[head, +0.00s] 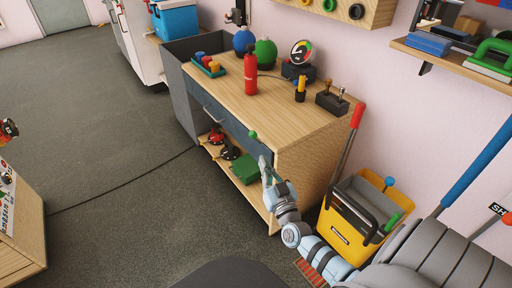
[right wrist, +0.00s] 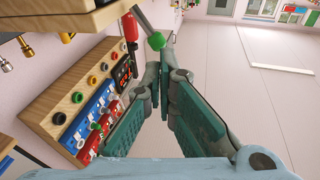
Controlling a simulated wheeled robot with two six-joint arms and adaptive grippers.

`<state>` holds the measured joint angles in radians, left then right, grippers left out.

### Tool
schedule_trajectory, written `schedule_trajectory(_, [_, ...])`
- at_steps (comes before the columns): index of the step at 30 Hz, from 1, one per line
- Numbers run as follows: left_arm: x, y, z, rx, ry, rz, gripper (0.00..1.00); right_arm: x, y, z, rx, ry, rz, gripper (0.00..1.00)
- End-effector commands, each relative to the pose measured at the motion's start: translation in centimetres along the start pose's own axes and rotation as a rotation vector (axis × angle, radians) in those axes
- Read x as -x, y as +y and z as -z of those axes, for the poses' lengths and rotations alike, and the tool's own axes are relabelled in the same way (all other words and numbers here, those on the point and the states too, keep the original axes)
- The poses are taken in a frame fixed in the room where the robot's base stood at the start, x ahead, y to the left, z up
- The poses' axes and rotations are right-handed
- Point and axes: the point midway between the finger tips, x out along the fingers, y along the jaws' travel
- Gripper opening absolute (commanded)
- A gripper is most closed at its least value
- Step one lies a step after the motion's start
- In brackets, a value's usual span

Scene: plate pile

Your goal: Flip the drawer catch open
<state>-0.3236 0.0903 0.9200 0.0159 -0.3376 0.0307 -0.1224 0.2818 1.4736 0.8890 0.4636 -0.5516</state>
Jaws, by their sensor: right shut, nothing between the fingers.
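The drawer catch is a thin grey lever with a green ball tip (head: 252,135) at the right end of the dark drawer front (head: 223,117). In the right wrist view the green ball (right wrist: 156,41) stands on its grey rod just beyond the fingertips. My right gripper (head: 264,163) is just below the ball, near the front right corner of the workbench. Its fingers (right wrist: 166,62) come together at the tips with nothing between them. The ball looks apart from the fingertips, but I cannot tell exact contact. The drawer appears shut. My left gripper is not in view.
The wooden workbench top (head: 290,122) carries a red bottle (head: 250,75), a gauge and several small items. A green box (head: 245,169) sits on the shelf below. A yellow bucket (head: 350,238) stands at the bench's right. Open floor lies to the left.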

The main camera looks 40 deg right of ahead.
Motion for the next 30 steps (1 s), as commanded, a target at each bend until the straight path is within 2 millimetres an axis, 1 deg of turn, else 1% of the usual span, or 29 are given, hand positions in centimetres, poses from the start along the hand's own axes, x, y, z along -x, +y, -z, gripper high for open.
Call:
schedule_trajectory(1, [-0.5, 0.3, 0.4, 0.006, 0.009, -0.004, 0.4, -1.1, 0.0, -0.2, -0.002, 0.004, -0.001, 0.0])
schedule_trajectory(6, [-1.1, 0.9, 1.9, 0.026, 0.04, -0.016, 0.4, -4.7, 0.0, -0.2, -0.001, 0.003, 0.0, 0.0])
schedule_trajectory(9, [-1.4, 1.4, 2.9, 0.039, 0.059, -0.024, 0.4, -6.4, 0.0, -0.3, -0.001, 0.002, 0.0, 0.0])
schedule_trajectory(12, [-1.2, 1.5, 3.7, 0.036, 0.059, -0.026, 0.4, -7.6, 0.0, -0.3, -0.001, 0.001, 0.0, 0.0])
schedule_trajectory(17, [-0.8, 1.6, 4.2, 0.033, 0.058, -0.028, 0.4, -8.4, 0.0, -0.1, -0.002, 0.0, 0.0, 0.0])
schedule_trajectory(26, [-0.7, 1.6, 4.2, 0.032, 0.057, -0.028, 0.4, -8.4, 0.0, 0.0, -0.001, -0.001, 0.0, 0.0])
schedule_trajectory(30, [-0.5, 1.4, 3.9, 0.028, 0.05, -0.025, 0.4, -8.3, 0.2, 0.1, 0.001, -0.007, -0.003, 0.0])
